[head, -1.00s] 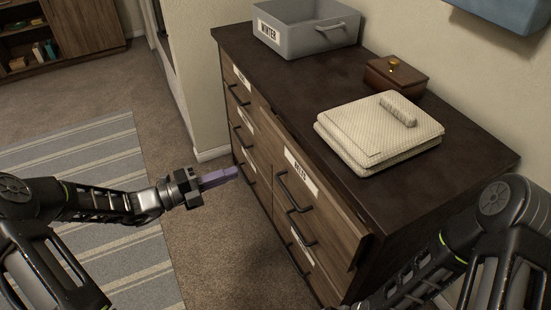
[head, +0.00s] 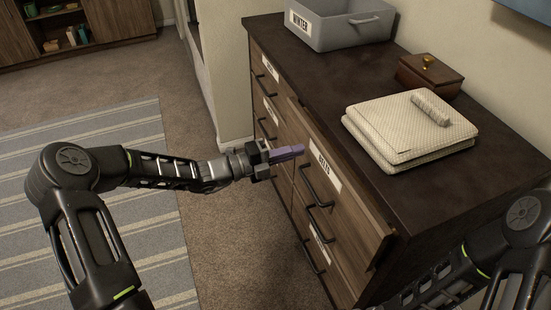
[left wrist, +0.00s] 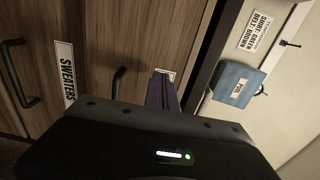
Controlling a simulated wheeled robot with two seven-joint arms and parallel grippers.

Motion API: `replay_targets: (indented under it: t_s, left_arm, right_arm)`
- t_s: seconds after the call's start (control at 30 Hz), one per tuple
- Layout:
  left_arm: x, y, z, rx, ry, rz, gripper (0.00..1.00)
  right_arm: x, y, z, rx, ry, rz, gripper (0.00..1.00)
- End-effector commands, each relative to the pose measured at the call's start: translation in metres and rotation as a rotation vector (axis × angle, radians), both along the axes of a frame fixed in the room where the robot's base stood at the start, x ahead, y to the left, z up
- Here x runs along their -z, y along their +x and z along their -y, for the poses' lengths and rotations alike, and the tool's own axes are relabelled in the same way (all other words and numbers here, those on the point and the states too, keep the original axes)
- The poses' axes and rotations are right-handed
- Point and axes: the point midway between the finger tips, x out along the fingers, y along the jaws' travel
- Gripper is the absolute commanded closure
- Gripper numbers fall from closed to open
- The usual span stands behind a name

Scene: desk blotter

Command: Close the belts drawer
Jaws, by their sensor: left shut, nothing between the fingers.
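The belts drawer (head: 352,203) is the upper right drawer of the dark-topped dresser, with a white BELTS label and a dark bar handle. Its wooden front stands out a little from the dresser body, most plainly at its right end. My left gripper (head: 301,150) is shut and empty, with its purple fingers pointing at the left part of the drawer front, beside the label. I cannot tell whether the fingertips touch it. In the left wrist view the purple fingers (left wrist: 160,92) partly cover a white label. My right arm shows at lower right; its gripper is out of view.
On the dresser top (head: 300,75) are a grey WINTER bin (head: 345,35), a brown lidded box (head: 430,78) and a folded cream blanket (head: 400,140). A SWEATERS label (left wrist: 66,75) shows in the left wrist view. Carpet and a striped rug (head: 95,215) lie left.

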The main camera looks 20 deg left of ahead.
Motion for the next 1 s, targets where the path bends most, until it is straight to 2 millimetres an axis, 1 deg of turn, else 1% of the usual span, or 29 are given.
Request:
replay_targets:
  t_s: [0.1, 0.2, 0.57, 0.67, 0.87, 1.0]
  left_arm:
    - [0.001, 0.007, 0.01, 0.0, 0.001, 0.002, 1.0]
    - [0.0, 0.01, 0.014, 0.0, 0.001, 0.002, 1.0]
    - [0.0, 0.011, 0.015, 0.0, 0.001, 0.001, 1.0]
    - [-0.001, 0.017, 0.023, 0.001, -0.001, 0.0, 1.0]
    - [-0.001, 0.036, 0.05, 0.002, -0.002, -0.001, 1.0]
    - [0.0, 0.04, 0.053, 0.0, -0.001, -0.001, 1.0]
  right_arm:
    - [0.004, 0.0, 0.0, 0.0, 0.0, 0.0, 0.64]
    - [0.004, 0.0, 0.0, 0.0, 0.0, 0.0, 0.64]
    - [0.004, 0.0, 0.0, 0.0, 0.0, 0.0, 0.64]
    - [0.001, 0.0, 0.0, 0.0, 0.0, 0.0, 0.64]
    - [-0.005, 0.0, 0.0, -0.001, 0.0, 0.0, 0.64]
    - [-0.005, 0.0, 0.0, -0.001, 0.0, 0.0, 0.64]
